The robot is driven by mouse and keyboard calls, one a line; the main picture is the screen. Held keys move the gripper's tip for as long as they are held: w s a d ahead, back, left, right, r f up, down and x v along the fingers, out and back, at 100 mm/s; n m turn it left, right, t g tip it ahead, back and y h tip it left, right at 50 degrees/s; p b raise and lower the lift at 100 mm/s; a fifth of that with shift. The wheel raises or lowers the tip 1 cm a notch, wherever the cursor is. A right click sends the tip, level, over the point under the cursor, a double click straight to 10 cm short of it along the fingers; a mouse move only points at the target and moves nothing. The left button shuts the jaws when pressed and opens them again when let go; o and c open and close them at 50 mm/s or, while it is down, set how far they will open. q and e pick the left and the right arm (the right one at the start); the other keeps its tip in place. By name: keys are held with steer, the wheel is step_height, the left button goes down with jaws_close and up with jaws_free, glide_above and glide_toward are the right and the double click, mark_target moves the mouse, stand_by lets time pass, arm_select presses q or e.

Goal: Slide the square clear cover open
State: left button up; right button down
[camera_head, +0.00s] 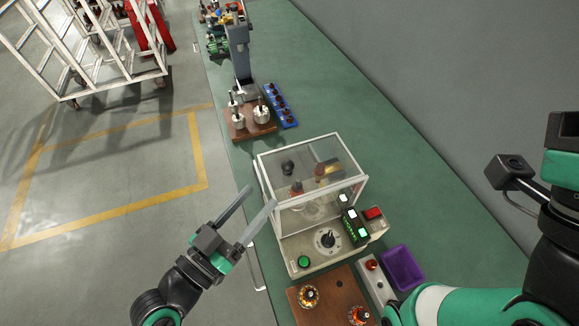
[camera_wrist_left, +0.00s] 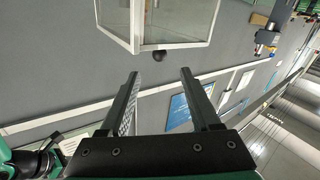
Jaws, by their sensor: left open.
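The square clear cover (camera_head: 305,150) has a white frame and see-through panels. It stands over the rear part of a beige machine (camera_head: 292,257), whose front with a round spindle plate (camera_head: 327,240) is uncovered. In the left wrist view the cover's framed corner (camera_wrist_left: 182,44) shows at the top, with a small black knob (camera_wrist_left: 159,55) close by. My left gripper (camera_head: 262,196) is open and empty, at the left of the cover in the head view. Its spread fingers also show in the left wrist view (camera_wrist_left: 158,73). My right gripper is out of view.
A brown board with wound parts (camera_head: 330,292) and a purple bin (camera_head: 403,268) lie in front of the machine. A press (camera_head: 240,60), a brown stand (camera_head: 247,125) and a blue rack (camera_head: 281,105) stand behind it. The green bench is clear to the right.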

mark_target(288, 165)
arm_select(q)
steer(key=b+x, duration=0.1)
steer(key=x, duration=1)
steer(key=shift+b, duration=0.35)
jaws_close()
stand_by(0.6)
